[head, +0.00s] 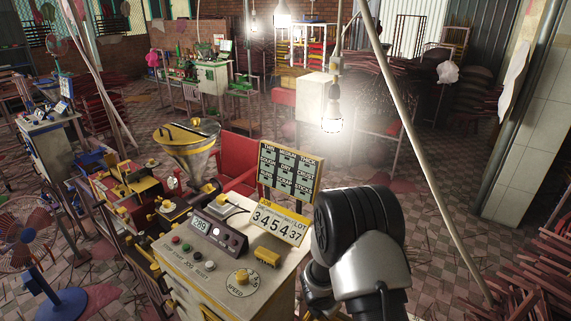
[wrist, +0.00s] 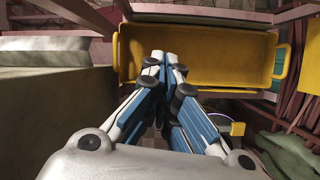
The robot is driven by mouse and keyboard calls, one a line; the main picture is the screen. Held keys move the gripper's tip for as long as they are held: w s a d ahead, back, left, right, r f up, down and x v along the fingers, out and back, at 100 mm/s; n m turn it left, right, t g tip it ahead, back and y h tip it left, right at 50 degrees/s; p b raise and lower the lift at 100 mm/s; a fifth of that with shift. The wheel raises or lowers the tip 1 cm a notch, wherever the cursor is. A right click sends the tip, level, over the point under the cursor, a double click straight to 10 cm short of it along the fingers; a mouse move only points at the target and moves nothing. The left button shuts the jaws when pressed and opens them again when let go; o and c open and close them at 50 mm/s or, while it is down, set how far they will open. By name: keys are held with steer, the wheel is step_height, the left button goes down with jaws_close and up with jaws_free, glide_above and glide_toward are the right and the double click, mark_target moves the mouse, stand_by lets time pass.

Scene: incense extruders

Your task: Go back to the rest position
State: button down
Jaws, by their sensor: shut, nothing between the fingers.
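My gripper (wrist: 165,58) shows in the wrist view with its blue and white fingers together and nothing between them. Its tips appear over a yellow tray (wrist: 230,58) with an empty-looking inside; I cannot tell the gap between them. In the head view my arm rises at the lower right, beside the machine console, and my gripper is not visible there.
In the head view, the console (head: 220,250) carries buttons, a speed dial and a lot counter (head: 280,222). A metal hopper (head: 187,145) stands behind it. A blue-based fan (head: 30,240) is at left. A slanted pole (head: 425,150) crosses at right. A lit bulb (head: 332,112) hangs mid-view.

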steer(key=d+r+m+t+h+b, duration=0.1)
steer(key=d+r+m, duration=0.25)
steer(key=r, duration=0.45)
steer(key=d+r+m+h+b, duration=0.1)
steer(key=d+r+m, duration=0.1)
steer(key=r+m, duration=0.35)
steer(key=s+d+r+m+b, duration=0.2)
steer(key=s+r+m, duration=0.5)
steer(key=r, duration=0.5)
steer(key=s+a+r+m+y+b, duration=0.1)
steer(key=s+a+m, duration=0.1)
steer(key=s, duration=0.5)
steer(key=s+a+r+m+y+b, duration=0.1)
steer(key=s+a+m+y, duration=0.1)
steer(key=s+m, duration=0.3)
steer(key=s+a+r+m+y+b, duration=0.1)
steer(key=s+a+r+m, duration=0.1)
steer(key=s, duration=0.8)
steer(key=shift+a+m+y, duration=0.3)
steer(key=shift+a+m, duration=0.25)
steer(key=shift+m, duration=0.25)
